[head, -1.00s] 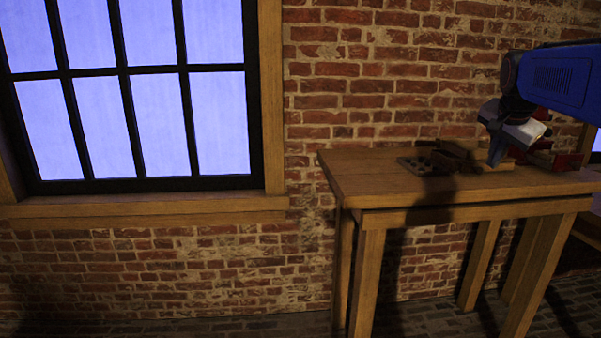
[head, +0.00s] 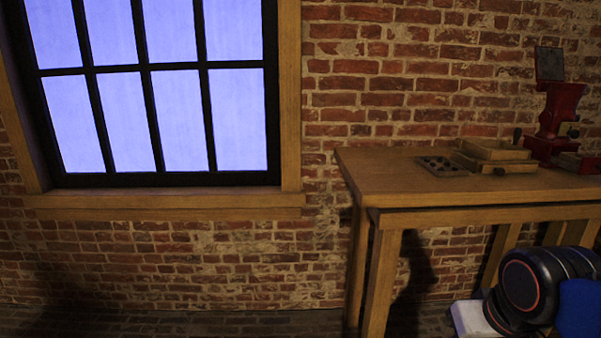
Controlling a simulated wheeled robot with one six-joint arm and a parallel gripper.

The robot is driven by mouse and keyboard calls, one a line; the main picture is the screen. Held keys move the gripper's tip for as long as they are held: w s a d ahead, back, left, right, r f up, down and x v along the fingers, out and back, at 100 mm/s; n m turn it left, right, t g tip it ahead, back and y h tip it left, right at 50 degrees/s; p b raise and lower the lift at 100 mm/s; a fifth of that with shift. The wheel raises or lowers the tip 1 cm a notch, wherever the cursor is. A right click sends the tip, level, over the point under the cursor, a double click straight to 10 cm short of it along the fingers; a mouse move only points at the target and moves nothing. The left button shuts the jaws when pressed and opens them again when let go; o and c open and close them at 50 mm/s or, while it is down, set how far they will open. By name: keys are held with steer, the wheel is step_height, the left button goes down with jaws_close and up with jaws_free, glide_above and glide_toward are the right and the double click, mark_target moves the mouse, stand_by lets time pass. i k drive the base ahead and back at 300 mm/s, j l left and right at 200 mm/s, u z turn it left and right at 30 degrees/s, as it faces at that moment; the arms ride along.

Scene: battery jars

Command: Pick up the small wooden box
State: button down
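A small wooden box (head: 493,158) sits on the wooden table, toward its back against the brick wall. It looks low and shallow, with raised edges and a small dark knob on its front. The arm is at the lower right, below the tabletop and in front of the table legs. Only a white part of my gripper (head: 469,319) shows at the bottom edge. Its fingers are out of sight, so I cannot tell if it is open or shut. The gripper is well below the box and apart from it.
The wooden table (head: 395,180) has clear top at its left and front. A dark plate with round holes (head: 442,166) lies left of the box. A red metal device (head: 556,118) stands close on the right. A window (head: 150,90) is in the wall to the left.

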mark_target(573, 158)
steer(key=i+z, duration=0.25)
steer(key=z, duration=0.25)
steer(key=i+z, duration=0.3)
steer(key=z, duration=0.15)
steer(key=i+j+z, duration=0.2)
steer(key=z, duration=0.3)
